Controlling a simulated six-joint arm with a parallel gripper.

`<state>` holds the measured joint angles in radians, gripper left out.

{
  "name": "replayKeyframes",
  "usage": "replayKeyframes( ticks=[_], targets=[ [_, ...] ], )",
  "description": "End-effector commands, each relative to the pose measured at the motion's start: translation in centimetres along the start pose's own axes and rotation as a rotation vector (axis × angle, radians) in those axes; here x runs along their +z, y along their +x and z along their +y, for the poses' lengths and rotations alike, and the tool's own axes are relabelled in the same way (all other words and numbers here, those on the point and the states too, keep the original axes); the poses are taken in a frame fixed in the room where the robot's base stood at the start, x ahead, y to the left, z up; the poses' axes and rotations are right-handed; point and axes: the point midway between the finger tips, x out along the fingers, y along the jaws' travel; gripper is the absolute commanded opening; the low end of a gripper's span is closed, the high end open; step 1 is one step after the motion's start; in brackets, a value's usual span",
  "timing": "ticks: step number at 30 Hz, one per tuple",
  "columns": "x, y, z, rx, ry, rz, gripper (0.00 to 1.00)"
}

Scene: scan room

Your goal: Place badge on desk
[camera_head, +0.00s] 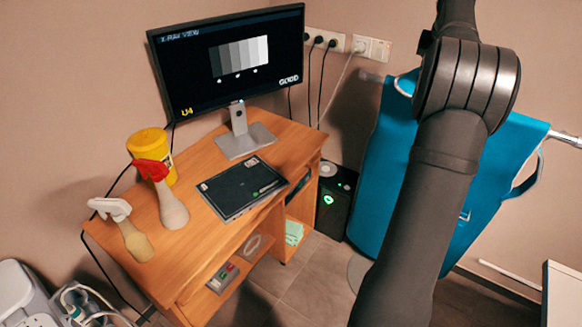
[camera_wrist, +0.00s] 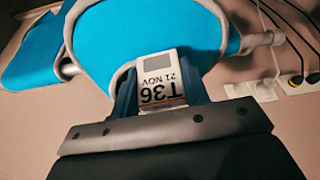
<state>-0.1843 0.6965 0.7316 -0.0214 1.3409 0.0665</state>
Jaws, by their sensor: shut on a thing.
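The badge (camera_wrist: 161,68) is a small white tag with a grey square and the upside-down text "T36" and "21 NOV" in the wrist view. My gripper (camera_wrist: 160,92) is shut on it, with a dark blue finger on each side. The wooden desk (camera_head: 287,136) stands left of centre in the head view and does not show in the wrist view. In the head view my arm crosses the right side, and neither my gripper nor the badge can be made out there.
On the desk are a monitor (camera_head: 228,62), a dark flat device (camera_head: 242,188), a yellow container (camera_head: 152,150) and two spray bottles (camera_head: 170,205) (camera_head: 134,238). A blue apron (camera_head: 385,165) hangs at right, also behind the badge (camera_wrist: 150,35). Bare desktop shows right of the monitor base and in front.

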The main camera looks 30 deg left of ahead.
Motion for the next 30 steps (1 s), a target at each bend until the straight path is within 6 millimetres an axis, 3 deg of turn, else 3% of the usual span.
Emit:
replayKeyframes(
  ticks=[1,9,15,18,24,27,30],
  targets=[
    [0.0,0.0,-3.2,-0.022,-0.053,0.002,0.20],
    [1.8,-0.6,-17.7,-0.125,-0.313,0.007,0.20],
    [4.1,-1.4,-26.0,-0.185,-0.466,0.011,0.20],
    [5.1,-1.9,-28.9,-0.207,-0.521,0.014,0.20],
    [6.8,-2.5,-32.9,-0.238,-0.597,0.018,0.20],
    [7.6,-2.7,-34.5,-0.250,-0.627,0.018,0.20],
    [8.1,-1.0,-34.1,-0.247,-0.621,0.016,0.20]
  ],
)
